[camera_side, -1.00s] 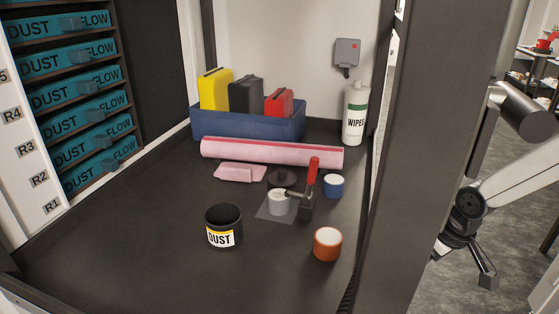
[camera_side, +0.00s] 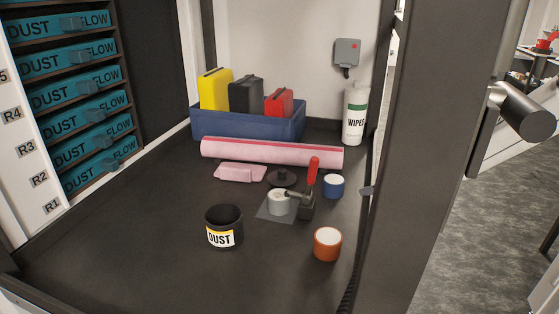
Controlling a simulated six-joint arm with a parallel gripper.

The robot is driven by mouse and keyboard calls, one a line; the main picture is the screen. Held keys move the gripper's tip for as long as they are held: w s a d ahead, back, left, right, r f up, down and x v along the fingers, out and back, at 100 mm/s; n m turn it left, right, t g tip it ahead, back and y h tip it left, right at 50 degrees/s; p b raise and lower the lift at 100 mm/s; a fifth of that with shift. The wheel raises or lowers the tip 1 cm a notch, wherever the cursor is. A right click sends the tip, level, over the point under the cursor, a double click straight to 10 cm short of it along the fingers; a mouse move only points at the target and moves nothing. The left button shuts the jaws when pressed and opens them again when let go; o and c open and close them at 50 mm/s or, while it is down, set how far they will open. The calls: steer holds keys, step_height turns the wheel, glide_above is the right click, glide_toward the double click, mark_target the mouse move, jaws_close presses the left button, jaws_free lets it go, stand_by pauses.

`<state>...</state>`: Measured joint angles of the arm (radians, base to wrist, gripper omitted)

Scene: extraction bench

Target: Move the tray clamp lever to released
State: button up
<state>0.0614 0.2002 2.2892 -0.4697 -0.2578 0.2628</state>
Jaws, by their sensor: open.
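The tray clamp lever (camera_side: 313,172) has a red handle and stands nearly upright, tilted slightly right at its top. It rises from a dark clamp body (camera_side: 307,206) on the bench. The clamp's arm reaches left over a small pale round cup (camera_side: 281,203) on a flat grey plate (camera_side: 268,216); whether it presses on the cup is too small to tell.
An orange jar (camera_side: 327,244) and a black DUST tub (camera_side: 224,227) stand in front. A pink roll (camera_side: 270,152) lies behind. The dark post (camera_side: 425,160) blocks the view at right.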

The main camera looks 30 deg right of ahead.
mark_target(308, 183)
steer(key=w+a+r+n+y, duration=0.8)
steer(key=r+n+y, duration=0.1)
steer(key=y, duration=0.5)
steer(key=shift+r, duration=0.15)
steer(key=shift+a, duration=0.1)
steer(key=a+f, duration=0.1)
steer(key=f, duration=0.1)
steer(key=w+a+f, duration=0.1)
steer(key=f, duration=0.1)
steer(key=w+a+f, duration=0.1)
steer(key=f, duration=0.2)
steer(key=shift+w+a, duration=0.1)
steer(key=shift+a, duration=0.05)
steer(key=shift+w+a, duration=0.3)
steer(key=shift+a, duration=0.15)
